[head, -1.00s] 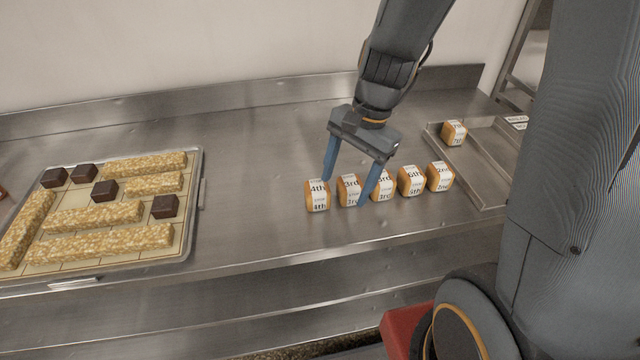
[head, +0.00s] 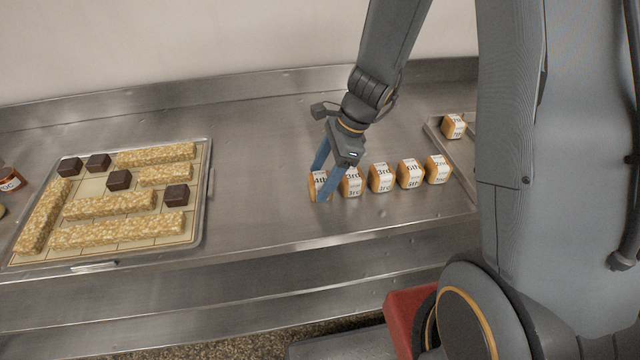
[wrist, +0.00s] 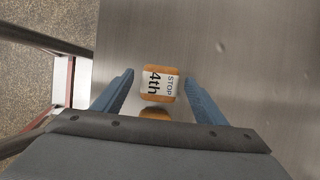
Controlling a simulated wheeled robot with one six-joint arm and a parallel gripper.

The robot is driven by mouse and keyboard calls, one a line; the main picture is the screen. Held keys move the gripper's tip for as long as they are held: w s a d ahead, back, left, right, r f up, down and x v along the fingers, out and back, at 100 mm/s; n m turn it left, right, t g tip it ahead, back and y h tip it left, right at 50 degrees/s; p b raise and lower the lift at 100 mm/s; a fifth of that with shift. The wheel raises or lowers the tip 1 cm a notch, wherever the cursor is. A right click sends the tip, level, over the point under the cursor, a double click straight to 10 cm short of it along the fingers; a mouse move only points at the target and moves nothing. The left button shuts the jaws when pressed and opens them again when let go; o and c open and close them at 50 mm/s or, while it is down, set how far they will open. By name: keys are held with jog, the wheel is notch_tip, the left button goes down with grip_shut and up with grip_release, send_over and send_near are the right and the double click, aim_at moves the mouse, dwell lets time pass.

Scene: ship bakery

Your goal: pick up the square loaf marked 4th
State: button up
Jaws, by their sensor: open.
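The square loaf marked 4th (head: 314,181) stands at the left end of a row of loaves on the steel counter. My gripper (head: 321,180) is at this loaf, and its blue fingers hide part of it in the head view.
A 3rd loaf (head: 351,183) stands just right, then another 3rd loaf (head: 381,178), a 6th (head: 410,174) and a 2nd (head: 437,169). One more loaf (head: 453,126) sits in a metal tray (head: 433,129). A board of bars (head: 207,178) lies left, with bare counter between.

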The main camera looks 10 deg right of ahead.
jog(key=shift+a+f, duration=0.15)
jog(key=shift+f, duration=0.35)
jog(key=c, duration=1.1)
jog(key=shift+c, duration=0.2)
